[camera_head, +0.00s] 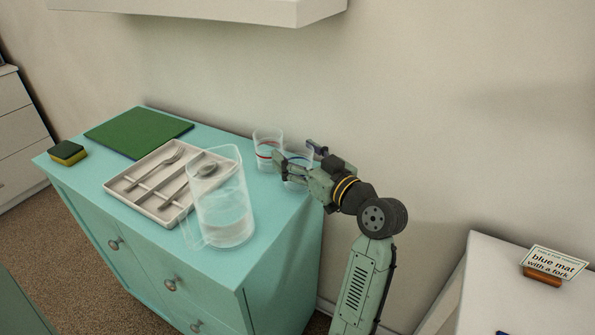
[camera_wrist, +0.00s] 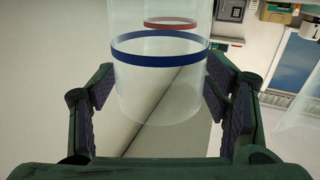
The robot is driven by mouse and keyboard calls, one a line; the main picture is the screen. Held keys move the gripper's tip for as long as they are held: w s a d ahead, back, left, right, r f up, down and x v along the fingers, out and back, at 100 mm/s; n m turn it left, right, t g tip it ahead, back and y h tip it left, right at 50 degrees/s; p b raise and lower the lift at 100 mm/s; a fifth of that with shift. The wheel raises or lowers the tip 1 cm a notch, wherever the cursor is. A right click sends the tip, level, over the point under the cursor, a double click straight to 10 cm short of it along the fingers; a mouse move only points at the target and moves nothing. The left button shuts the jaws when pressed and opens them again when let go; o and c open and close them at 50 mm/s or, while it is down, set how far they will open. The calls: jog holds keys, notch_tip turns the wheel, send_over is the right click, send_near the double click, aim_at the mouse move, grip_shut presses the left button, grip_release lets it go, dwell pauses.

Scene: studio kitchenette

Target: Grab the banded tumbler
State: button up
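Two clear banded tumblers stand at the right back corner of the teal cabinet. The blue-banded tumbler (camera_head: 297,178) is partly hidden by my gripper (camera_head: 299,155); the red-banded tumbler (camera_head: 267,138) is just behind and left of it. In the wrist view the blue-banded tumbler (camera_wrist: 160,85) is upright between the fingertips of my gripper (camera_wrist: 160,95), and the red band shows beyond it. My gripper looks open, one finger on each side of the blue-banded tumbler. Any gap between pads and glass is too slim to judge.
A clear pitcher of water (camera_head: 222,205) stands in front of the tumblers. A cutlery tray (camera_head: 118,185), green board (camera_head: 140,130) and sponge (camera_head: 67,152) lie farther left on the teal cabinet (camera_head: 225,268). A white shelf (camera_head: 210,10) hangs above. A sign (camera_head: 555,263) stands on a white table at right.

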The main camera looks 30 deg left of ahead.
jog(key=c, duration=1)
jog(key=shift+r, duration=0.1)
